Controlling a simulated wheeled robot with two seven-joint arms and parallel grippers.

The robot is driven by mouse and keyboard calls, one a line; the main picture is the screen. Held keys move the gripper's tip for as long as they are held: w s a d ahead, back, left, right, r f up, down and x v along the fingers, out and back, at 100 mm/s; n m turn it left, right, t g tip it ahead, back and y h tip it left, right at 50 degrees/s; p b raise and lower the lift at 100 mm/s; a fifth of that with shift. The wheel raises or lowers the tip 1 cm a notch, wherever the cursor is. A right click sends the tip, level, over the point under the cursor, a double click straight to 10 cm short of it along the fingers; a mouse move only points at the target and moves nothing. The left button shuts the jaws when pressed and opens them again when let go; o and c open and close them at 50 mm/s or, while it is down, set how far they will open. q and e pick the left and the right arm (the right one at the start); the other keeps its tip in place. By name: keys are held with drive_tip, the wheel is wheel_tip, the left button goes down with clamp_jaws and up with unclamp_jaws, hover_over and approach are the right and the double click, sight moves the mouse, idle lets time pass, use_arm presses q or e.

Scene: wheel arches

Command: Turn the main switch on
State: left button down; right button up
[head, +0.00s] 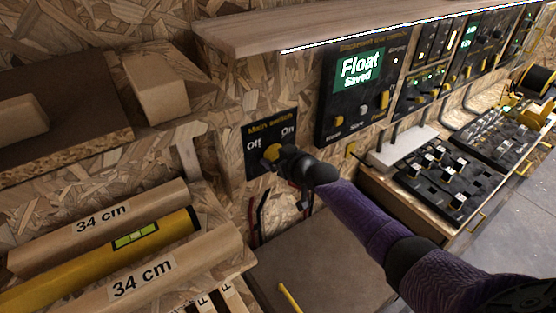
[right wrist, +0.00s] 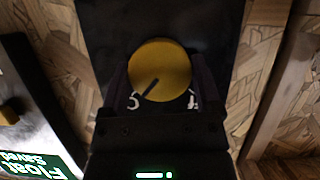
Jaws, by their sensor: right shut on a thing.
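The main switch is a yellow round knob (head: 272,152) on a black plate (head: 257,133) marked "Main switch", "Off" and "On", on the chipboard wall. My right gripper (head: 281,158) reaches it from the right and is shut on the knob. In the right wrist view the knob (right wrist: 160,70) sits between the two fingers (right wrist: 160,88), with its dark pointer line slanting to the lower left, toward a partly hidden letter. The labels there are mostly covered by my gripper. My left gripper is not in view.
A black panel with a lit screen reading "Float Saved" (head: 360,68) is right of the switch. A wooden shelf (head: 290,30) runs above. Tubes marked "34 cm" (head: 100,218) and a yellow level (head: 120,245) lie at lower left. Black modules (head: 447,177) stand at right.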

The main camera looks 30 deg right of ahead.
drive_tip(key=shift+m, duration=0.3)
idle(0.4)
drive_tip(key=o, duration=1.1)
drive_tip(key=shift+c, duration=0.2)
drive_tip(key=p+v, duration=0.4)
drive_tip(key=v, duration=0.6)
drive_tip(key=shift+w+d, duration=0.1)
